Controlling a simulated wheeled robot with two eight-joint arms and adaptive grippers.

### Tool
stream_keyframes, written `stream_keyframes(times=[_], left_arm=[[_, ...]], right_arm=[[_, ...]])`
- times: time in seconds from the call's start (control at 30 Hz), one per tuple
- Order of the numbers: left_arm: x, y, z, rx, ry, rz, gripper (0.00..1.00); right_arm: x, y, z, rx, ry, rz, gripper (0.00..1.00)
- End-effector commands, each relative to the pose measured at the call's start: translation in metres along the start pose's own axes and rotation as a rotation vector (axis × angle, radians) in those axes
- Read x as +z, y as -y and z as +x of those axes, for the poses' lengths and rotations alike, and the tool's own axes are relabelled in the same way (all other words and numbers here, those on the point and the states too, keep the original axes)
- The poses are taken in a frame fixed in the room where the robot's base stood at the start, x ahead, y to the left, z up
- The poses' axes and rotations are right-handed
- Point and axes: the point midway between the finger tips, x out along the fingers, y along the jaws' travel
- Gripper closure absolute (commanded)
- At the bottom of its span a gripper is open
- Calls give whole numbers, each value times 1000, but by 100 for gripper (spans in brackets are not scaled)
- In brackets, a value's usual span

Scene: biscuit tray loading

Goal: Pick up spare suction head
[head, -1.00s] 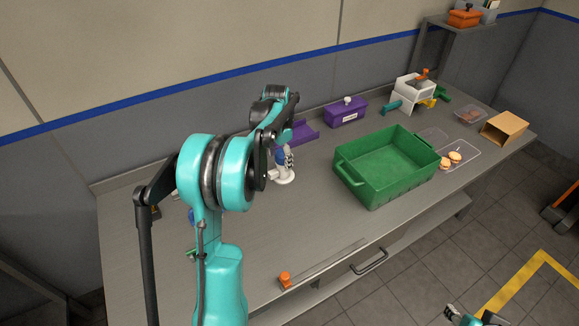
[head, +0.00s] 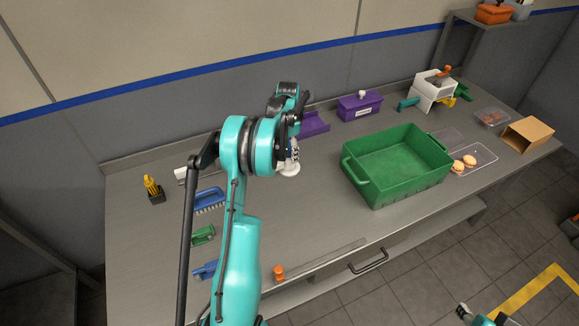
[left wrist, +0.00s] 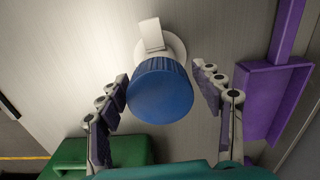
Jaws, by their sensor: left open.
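The spare suction head, a blue ribbed cap (left wrist: 160,90) over a white round base, stands on the table. Its white base (head: 288,170) shows in the head view, while most of the blue part is hidden by my left arm and gripper. My left gripper (left wrist: 162,92) is open in the left wrist view, with one finger on each side of the blue cap. Gaps show between the fingers and the cap. My right gripper (head: 480,314) is only partly in view at the bottom edge of the head view, away from the table.
A green crate (head: 352,180) stands right of the suction head. A purple tray (head: 315,124) and purple box (head: 360,106) are behind. A blue brush (head: 209,200), a green-handled item (head: 203,235) and an orange piece (head: 279,272) lie to the left and front.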

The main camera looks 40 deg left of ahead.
Motion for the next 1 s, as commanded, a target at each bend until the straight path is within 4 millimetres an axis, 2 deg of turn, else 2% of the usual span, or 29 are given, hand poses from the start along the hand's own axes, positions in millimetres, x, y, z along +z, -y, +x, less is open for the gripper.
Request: stream_keyframes(times=[0.3,0.53,0.57,0.8,1.0], left_arm=[[0,0,45,0,0,0,34],[0,0,47,0,0,0,34],[0,0,47,0,0,0,37],[0,0,47,0,0,0,100],[0,0,47,0,0,0,100]], right_arm=[[9,0,12,0,0,0,60],[8,0,12,0,0,0,60],[8,0,12,0,0,0,60],[8,0,12,0,0,0,60],[8,0,12,0,0,0,60]])
